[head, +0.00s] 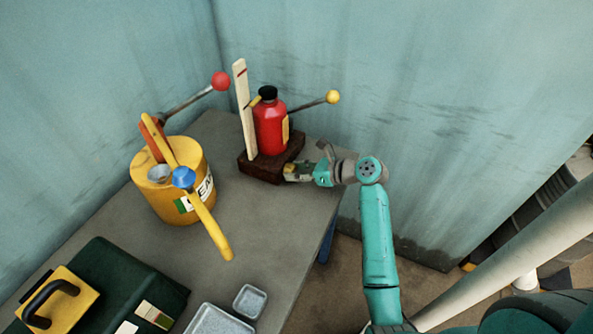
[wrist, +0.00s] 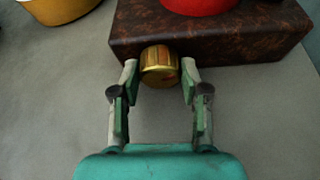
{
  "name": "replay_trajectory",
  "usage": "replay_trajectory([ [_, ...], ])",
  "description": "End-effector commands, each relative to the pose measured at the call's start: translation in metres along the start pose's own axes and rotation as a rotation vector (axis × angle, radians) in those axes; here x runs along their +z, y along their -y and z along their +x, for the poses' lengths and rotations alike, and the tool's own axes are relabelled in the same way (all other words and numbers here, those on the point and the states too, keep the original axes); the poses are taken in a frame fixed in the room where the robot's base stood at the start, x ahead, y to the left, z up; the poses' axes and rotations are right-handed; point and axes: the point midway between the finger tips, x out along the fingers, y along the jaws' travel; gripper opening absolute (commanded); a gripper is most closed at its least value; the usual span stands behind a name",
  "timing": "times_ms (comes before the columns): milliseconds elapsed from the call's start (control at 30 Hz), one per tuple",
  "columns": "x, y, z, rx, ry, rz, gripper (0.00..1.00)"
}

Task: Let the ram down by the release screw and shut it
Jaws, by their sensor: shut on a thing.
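A red bottle-shaped jack (head: 270,128) with a black top stands upright on a dark brown base block (head: 258,168); in the wrist view the block (wrist: 230,38) runs along the top. A brass ribbed release screw knob (wrist: 160,66) sticks out from the block's near face. My gripper (wrist: 160,72) is shut on the knob, one finger at each side; it also shows in the head view (head: 291,172) at the block's front right. A pale upright strip (head: 243,110) with a red mark stands left of the jack. A lever with a yellow ball (head: 333,97) reaches out to the right.
A yellow drum (head: 180,200) with a red-balled lever (head: 220,81) and a blue-hubbed yellow handle (head: 215,230) stands left. A dark green case (head: 110,275) and metal trays (head: 250,300) lie in front. Walls close off the back; the grey bench (head: 250,225) is clear in the middle.

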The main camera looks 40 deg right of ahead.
Motion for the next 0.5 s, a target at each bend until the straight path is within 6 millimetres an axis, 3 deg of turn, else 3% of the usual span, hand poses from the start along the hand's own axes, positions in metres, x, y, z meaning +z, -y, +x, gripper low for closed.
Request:
replay_trajectory([
  [500,-0.0006,-0.0023,0.0001,-0.079,0.0,-0.19,0.1],
])
